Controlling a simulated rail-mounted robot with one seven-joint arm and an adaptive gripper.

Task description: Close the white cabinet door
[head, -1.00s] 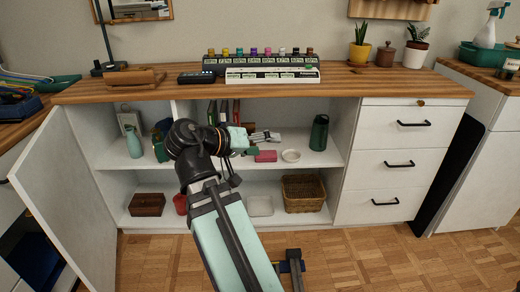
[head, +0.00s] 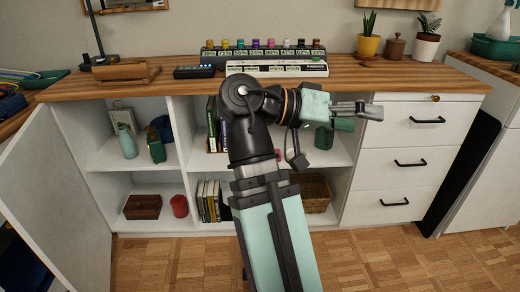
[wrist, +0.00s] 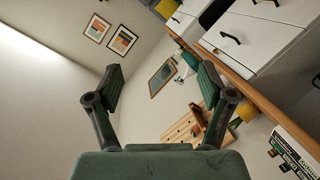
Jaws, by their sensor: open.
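The white cabinet door (head: 62,198) stands swung wide open at the left of the head view, hinged beside the left compartment. The open white cabinet (head: 178,195) shows its shelves under the wooden top. My gripper (head: 372,110) is in front of the cabinet's right part, level with the top drawer and pointing right, far from the door. In the wrist view my gripper (wrist: 160,88) has its two fingers spread apart with nothing between them. The door does not show in the wrist view. My arm hides part of the middle shelves.
Shelves hold a teal bottle (head: 128,141), a brown box (head: 143,207), a red cup (head: 179,206), books (head: 210,201) and a wicker basket (head: 316,194). Three drawers (head: 408,162) are shut at right. Potted plants (head: 369,37) stand on the wooden top (head: 360,75). Floor before the left compartment is clear.

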